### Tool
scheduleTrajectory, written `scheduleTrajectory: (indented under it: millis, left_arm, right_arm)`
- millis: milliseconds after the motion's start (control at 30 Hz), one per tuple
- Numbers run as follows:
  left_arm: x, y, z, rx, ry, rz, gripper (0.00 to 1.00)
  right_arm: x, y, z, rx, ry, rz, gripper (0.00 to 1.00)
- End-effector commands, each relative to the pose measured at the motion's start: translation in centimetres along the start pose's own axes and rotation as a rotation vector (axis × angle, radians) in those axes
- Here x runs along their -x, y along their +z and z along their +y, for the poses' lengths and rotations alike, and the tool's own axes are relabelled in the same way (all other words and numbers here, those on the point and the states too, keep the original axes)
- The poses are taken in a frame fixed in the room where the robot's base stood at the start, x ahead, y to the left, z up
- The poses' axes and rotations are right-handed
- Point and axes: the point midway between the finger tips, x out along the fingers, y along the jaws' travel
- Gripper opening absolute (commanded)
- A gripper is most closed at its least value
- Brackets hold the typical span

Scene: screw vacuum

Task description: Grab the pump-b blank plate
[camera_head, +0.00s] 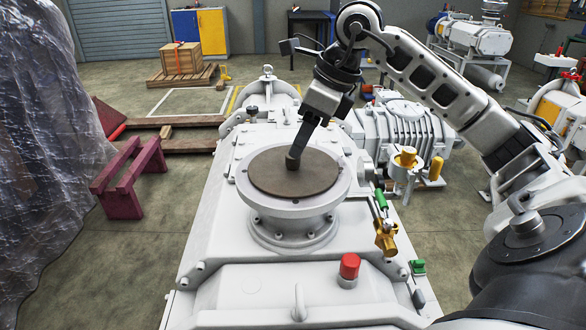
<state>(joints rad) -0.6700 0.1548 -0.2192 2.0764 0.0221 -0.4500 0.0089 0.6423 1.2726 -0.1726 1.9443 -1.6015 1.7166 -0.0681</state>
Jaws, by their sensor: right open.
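The pump-b blank plate (318,182) is a flat brown disc with a small raised knob at its middle. It lies on the round white flange on top of the large white pump (235,255). My right gripper (296,152) reaches down from above, its fingertips at the knob. The jaws are open, but seen nearly edge-on, so I cannot tell whether they touch the knob or stand around it. The plate lies flat on the flange. My left gripper is not in view.
A red cap (349,266) and a brass valve (386,238) stand up from the pump near the flange. A ribbed white machine (398,130) is behind on the right. A plastic-wrapped object (45,150) and a maroon stand (128,180) are on the left.

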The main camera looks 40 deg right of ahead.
Motion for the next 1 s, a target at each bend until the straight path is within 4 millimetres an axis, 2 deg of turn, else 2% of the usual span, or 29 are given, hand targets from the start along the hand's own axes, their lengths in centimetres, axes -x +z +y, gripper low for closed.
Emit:
scheduleTrajectory:
  millis: [100, 233, 533, 700, 733, 1000]
  left_arm:
    - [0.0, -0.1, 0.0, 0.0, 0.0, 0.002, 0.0]
    - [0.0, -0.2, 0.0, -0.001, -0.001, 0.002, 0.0]
    - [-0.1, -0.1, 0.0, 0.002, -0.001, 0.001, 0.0]
    - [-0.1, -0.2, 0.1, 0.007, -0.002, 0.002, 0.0]
    - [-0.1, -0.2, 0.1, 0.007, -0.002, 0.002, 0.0]
    - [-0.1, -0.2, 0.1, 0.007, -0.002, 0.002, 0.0]
  right_arm:
    - [-2.1, -0.4, -0.1, -0.001, 0.004, 0.004, 0.5]
    - [-3.5, -0.2, -0.1, -0.001, 0.003, 0.001, 0.5]
    - [-4.0, -0.3, -0.1, 0.0, 0.0, 0.001, 0.5]
    - [-3.9, -0.3, -0.1, 0.0, 0.0, 0.001, 0.02]
    - [-3.9, -0.3, -0.1, -0.001, 0.0, 0.001, 0.0]
    - [-3.8, -0.2, -0.2, 0.0, -0.001, -0.002, 0.0]
